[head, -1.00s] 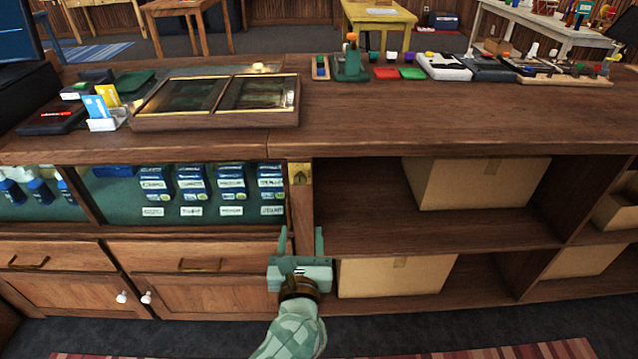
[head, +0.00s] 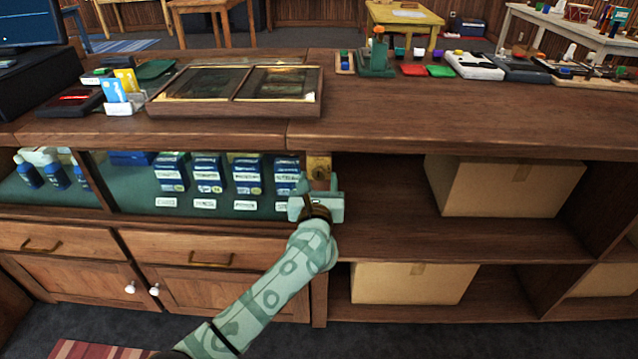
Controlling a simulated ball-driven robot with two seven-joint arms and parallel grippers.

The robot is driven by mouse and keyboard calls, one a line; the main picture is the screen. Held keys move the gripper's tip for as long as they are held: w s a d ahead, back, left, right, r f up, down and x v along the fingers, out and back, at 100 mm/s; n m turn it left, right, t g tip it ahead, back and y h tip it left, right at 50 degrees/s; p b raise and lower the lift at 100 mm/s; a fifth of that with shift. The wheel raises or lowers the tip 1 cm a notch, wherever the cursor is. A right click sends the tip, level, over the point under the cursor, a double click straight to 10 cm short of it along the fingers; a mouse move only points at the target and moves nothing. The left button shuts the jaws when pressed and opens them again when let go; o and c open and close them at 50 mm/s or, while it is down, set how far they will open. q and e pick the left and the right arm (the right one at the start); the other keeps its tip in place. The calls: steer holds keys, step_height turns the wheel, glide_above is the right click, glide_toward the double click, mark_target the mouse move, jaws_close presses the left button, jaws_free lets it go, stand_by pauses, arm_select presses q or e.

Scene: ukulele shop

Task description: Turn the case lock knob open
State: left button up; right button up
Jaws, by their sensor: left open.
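The case lock is a brass plate with a small knob (head: 319,168) on the wooden post at the right end of the glass display case. My left gripper (head: 319,181) is open, its two pale green fingers pointing up at the plate, one on each side of its lower part. The gripper body hides the bottom of the plate. I cannot tell whether the fingers touch the knob. The display case (head: 125,190) holds blue boxes and bottles with white labels. My right gripper is not in view.
Above is the wooden counter top (head: 420,120), with a framed glass panel (head: 235,90) near its front edge. Open shelves to the right hold cardboard boxes (head: 505,187). Drawers and cupboard doors with white knobs (head: 130,287) lie below the case.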

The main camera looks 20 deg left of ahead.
arm_select(q)
steer(key=shift+w, duration=0.25)
steer(key=shift+c, duration=0.3)
steer(key=c, duration=0.9)
